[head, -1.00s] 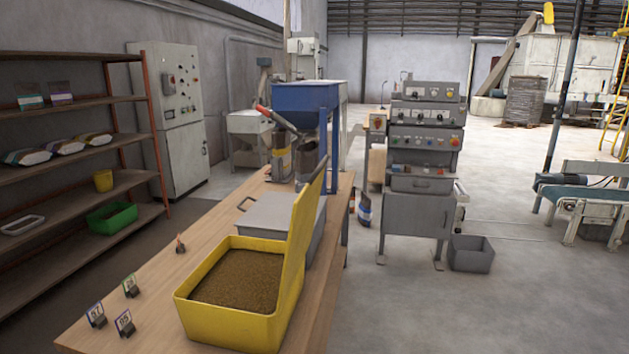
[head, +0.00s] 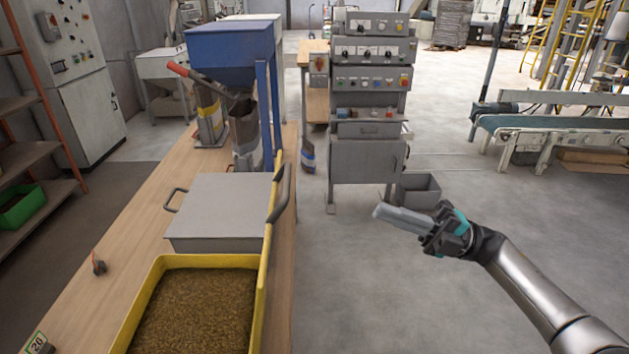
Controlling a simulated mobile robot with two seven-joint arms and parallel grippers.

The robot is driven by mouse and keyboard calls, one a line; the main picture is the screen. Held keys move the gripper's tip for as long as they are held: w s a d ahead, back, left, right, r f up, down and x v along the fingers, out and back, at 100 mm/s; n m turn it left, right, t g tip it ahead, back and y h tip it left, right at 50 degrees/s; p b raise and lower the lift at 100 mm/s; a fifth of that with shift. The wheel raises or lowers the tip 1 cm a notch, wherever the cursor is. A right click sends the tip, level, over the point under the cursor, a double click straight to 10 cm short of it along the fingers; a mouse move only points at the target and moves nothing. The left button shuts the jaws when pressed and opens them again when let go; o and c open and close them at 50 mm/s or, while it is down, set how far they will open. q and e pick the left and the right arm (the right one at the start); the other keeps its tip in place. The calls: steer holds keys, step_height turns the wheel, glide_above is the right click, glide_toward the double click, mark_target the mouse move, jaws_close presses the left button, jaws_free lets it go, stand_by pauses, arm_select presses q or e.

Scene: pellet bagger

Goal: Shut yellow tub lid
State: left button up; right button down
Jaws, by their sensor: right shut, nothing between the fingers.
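The yellow tub (head: 133,308) stands on the wooden bench at the lower left, full of brown pellets (head: 195,310). Its near end is cut off by the frame. Its yellow lid (head: 264,280) is open, standing up along the tub's right side and seen almost edge-on. A dark loop handle (head: 281,195) shows at the lid's upper part. My right gripper (head: 379,211) is shut and empty, to the right of the lid and clear of it, over the floor beyond the bench edge. My left gripper is not in view.
A grey lidded box (head: 220,205) sits just behind the tub. A blue hopper (head: 230,50) stands farther back on the wooden bench (head: 125,230). A grey control cabinet (head: 368,110) and a grey bin (head: 418,191) stand beyond. Floor right of the bench is open.

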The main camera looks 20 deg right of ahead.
arm_select(q)
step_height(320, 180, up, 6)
steer(key=p, duration=0.5)
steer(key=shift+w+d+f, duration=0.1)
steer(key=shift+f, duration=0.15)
arm_select(e)
steer(key=w+a+r, duration=0.1)
steer(key=a+r, duration=0.2)
steer(key=a, duration=0.3)
steer(key=w+a+r+g, duration=0.1)
steer(key=w+a+r, duration=0.1)
steer(key=a, duration=0.4)
steer(key=shift+a+r+n, duration=0.3)
steer(key=shift+r+n, duration=0.1)
steer(key=shift+r, duration=0.05)
steer(key=shift+w, duration=0.1)
